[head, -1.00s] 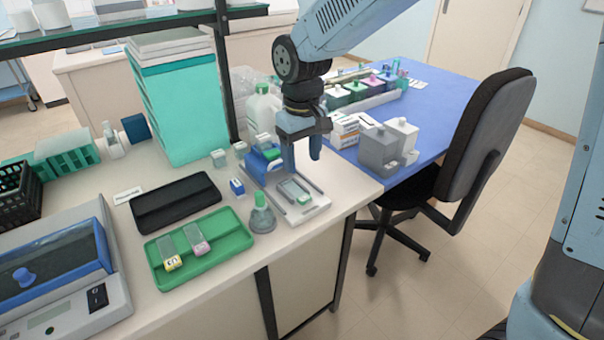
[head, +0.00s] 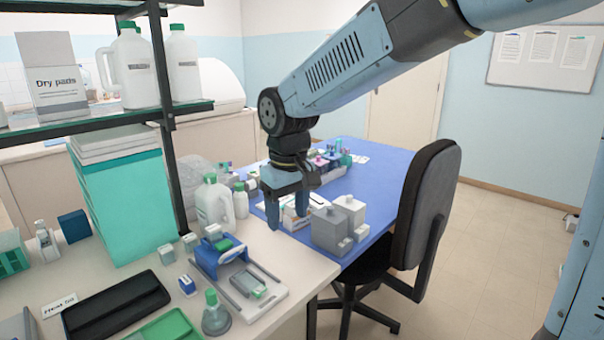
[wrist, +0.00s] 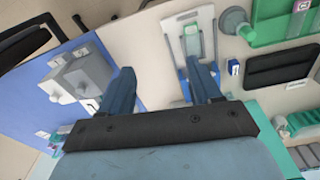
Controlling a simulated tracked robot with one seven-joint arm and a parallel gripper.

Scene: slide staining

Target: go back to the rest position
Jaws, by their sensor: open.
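My gripper (head: 287,210) is open and empty in the head view. It hangs fingers down above the bench edge, in front of the white boxes on the blue table. In the wrist view its two fingers (wrist: 163,90) are spread apart with bare bench between them. The slide device (head: 250,285) with a blue part and a pale platform stands on the bench to the lower left of my gripper. It also shows in the wrist view, partly behind one finger.
Grey and white lidded containers (head: 338,222) stand on the blue table (head: 375,155) right of my gripper. White bottles (head: 214,203) stand left of it. A shelf (head: 95,122) with jugs rises at left. A black chair (head: 425,205) stands at right. The floor (head: 500,240) beyond it is clear.

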